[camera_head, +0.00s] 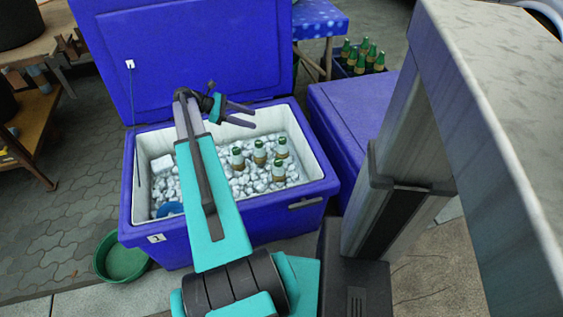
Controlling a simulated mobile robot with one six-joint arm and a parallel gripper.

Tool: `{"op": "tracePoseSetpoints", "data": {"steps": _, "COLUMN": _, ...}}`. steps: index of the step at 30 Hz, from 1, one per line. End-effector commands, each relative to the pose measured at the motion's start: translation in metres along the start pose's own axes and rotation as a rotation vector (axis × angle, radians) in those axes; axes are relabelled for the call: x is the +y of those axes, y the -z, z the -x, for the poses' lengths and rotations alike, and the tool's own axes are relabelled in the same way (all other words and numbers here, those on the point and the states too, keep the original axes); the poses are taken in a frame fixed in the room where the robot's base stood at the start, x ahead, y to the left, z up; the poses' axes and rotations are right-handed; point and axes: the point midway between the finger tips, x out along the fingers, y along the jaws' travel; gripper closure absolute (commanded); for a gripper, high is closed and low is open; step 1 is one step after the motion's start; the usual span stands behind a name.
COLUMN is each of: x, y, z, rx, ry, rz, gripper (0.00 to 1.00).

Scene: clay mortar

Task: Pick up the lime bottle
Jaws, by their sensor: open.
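Several bottles with green tops and pale labels stand upright, partly sunk in ice, in the open blue cooler (170,247). They are a left bottle (237,158), a middle bottle (260,153), a back right bottle (282,148) and a front right bottle (278,171). I cannot tell which one is the lime bottle. My gripper (253,116) is open and empty, near the cooler's back wall. In the picture it is above the left and middle bottles and apart from them. My arm hides part of the ice at the left.
The cooler's raised lid (190,50) stands behind my gripper. A closed blue cooler (350,115) is on the right. A crate of green bottles (362,58) sits farther back. A blue round object (170,209) lies in the ice. A green basin (122,258) is on the paving.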

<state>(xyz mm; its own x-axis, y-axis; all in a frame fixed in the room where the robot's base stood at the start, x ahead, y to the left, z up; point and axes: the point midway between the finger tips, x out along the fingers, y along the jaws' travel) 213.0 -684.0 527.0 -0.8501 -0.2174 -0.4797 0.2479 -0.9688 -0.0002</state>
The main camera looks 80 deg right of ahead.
Motion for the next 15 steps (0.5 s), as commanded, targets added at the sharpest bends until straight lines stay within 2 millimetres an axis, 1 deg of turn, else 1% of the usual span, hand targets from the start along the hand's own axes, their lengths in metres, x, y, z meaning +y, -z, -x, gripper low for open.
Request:
{"op": "tracePoseSetpoints", "data": {"steps": 1, "x": 0.0, "y": 0.015, "z": -0.009, "rx": 0.0, "ry": 0.001, "rz": -0.001, "gripper": 0.5}}
{"op": "tracePoseSetpoints", "data": {"steps": 6, "x": 0.001, "y": 0.038, "z": -0.023, "rx": 0.0, "ry": 0.003, "rz": -0.002, "gripper": 0.5}}
{"op": "tracePoseSetpoints", "data": {"steps": 10, "x": 0.001, "y": 0.05, "z": -0.031, "rx": 0.0, "ry": 0.004, "rz": -0.003, "gripper": 0.5}}
{"op": "tracePoseSetpoints", "data": {"steps": 15, "x": 0.001, "y": 0.056, "z": -0.035, "rx": 0.0, "ry": 0.005, "rz": -0.003, "gripper": 0.5}}
